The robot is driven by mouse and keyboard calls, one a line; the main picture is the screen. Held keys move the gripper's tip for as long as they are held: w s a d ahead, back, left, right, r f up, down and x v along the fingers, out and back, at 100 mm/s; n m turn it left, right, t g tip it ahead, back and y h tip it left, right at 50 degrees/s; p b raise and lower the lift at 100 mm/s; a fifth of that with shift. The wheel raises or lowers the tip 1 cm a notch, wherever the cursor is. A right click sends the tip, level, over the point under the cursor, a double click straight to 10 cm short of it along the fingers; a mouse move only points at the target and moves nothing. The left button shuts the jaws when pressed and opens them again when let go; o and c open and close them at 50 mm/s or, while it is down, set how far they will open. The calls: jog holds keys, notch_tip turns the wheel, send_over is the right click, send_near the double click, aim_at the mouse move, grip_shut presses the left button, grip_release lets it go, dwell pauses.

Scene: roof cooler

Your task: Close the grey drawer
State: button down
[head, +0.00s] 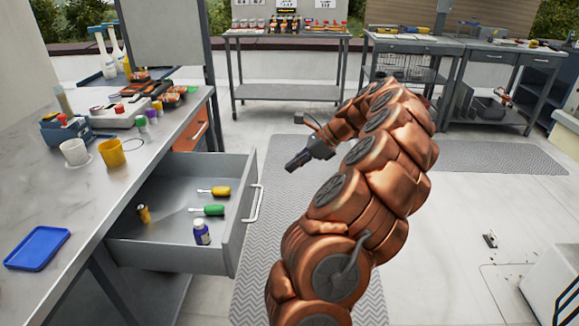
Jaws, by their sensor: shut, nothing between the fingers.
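The grey drawer (170,256) stands pulled out from under the marble-look worktop on the left. Its front panel, with a pale bar handle (257,203), faces right. Inside lie a yellow screwdriver (214,191), a green screwdriver (207,210), a small white and blue bottle (201,233) and a small brownish-yellow item (144,214). My gripper (290,168) is shut and empty. In the picture it is above and to the right of the handle, apart from it, and it points left and down.
The worktop (95,185) holds a white cup (75,152), a yellow mug (111,153), a blue tray (37,248) and several tools. An orange drawer front (192,130) is behind the grey drawer. A patterned mat (262,262) covers the floor on the drawer's right.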

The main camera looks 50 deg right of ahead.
jog(key=w+a+f, duration=0.5)
jog(key=w, duration=0.2)
jog(key=shift+w+a+f+b, duration=0.15)
jog(key=shift+w+a+b, duration=0.1)
jog(key=shift+w+b, duration=0.1)
